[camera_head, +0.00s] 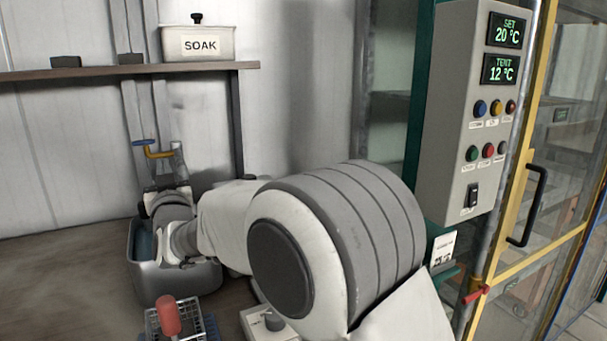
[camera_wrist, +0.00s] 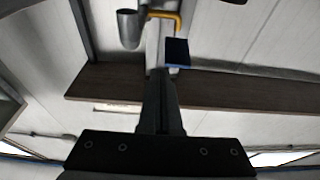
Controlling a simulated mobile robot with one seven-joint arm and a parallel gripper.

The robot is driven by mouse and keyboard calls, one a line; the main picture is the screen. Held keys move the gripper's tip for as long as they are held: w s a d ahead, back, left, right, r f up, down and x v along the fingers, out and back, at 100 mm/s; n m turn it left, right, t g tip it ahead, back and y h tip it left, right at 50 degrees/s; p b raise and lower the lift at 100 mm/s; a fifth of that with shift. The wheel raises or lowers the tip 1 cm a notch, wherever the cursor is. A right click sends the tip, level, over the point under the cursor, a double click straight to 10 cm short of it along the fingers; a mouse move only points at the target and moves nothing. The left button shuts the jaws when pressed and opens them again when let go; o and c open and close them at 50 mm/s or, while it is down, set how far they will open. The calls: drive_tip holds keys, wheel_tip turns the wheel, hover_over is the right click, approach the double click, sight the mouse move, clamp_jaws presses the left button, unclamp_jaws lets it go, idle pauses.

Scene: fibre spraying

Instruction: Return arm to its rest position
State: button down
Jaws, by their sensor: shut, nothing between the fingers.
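My arm reaches from the lower right across the middle of the head view, toward a grey tub on the bench. Its wrist end (camera_head: 168,205) is over the tub (camera_head: 180,279), close below a tap with a blue handle (camera_head: 143,142) and yellow pipe (camera_head: 158,154). In the wrist view, my gripper (camera_wrist: 160,76) shows as two dark fingers pressed together, with nothing between them. The yellow pipe (camera_wrist: 166,16) and a grey cylinder (camera_wrist: 130,30) are beyond the fingertips.
A wire basket (camera_head: 160,325) with a red-handled tool (camera_head: 167,315) stands in front of the tub. A white box with a knob is beside my arm. A shelf (camera_head: 100,72) holds a SOAK container (camera_head: 197,44). A control panel (camera_head: 470,120) and yellow-framed door are right.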

drive_tip(key=d+g, duration=0.1)
drive_tip(key=d, duration=0.3)
drive_tip(key=d+r+g+h, duration=0.1)
drive_tip(key=d, duration=0.4)
drive_tip(key=d+h, duration=0.1)
drive_tip(key=d, duration=0.3)
drive_tip(key=shift+s+d+r+g, duration=0.15)
drive_tip(key=shift+s+g, duration=0.2)
drive_tip(key=shift+g, duration=0.05)
drive_tip(key=s+d+f+m+g+h, duration=0.1)
drive_tip(key=s+d+f+g+h, duration=0.1)
drive_tip(key=s+d, duration=0.35)
drive_tip(key=s+d+f+m+g+h, duration=0.1)
drive_tip(key=s+d+h, duration=0.1)
drive_tip(key=d, duration=0.7)
drive_tip(key=s+d+f+m+g+h, duration=0.1)
drive_tip(key=s+d+f+g, duration=0.1)
drive_tip(key=s+d+f, duration=0.35)
drive_tip(key=s+d+f+m+g+h+p, duration=0.1)
drive_tip(key=s+d+f+m+g+h, duration=0.15)
drive_tip(key=s+d, duration=0.65)
drive_tip(key=s+d+f+m+g+h, duration=0.1)
drive_tip(key=s+d+f+g, duration=0.2)
drive_tip(key=s, duration=0.7)
wheel_tip(320, 180, up, 18)
drive_tip(key=p, duration=1.8)
drive_tip(key=shift+w+d+r+t+p, duration=0.2)
drive_tip(key=shift+d+t+p, duration=0.1)
drive_tip(key=shift+t, duration=0.05)
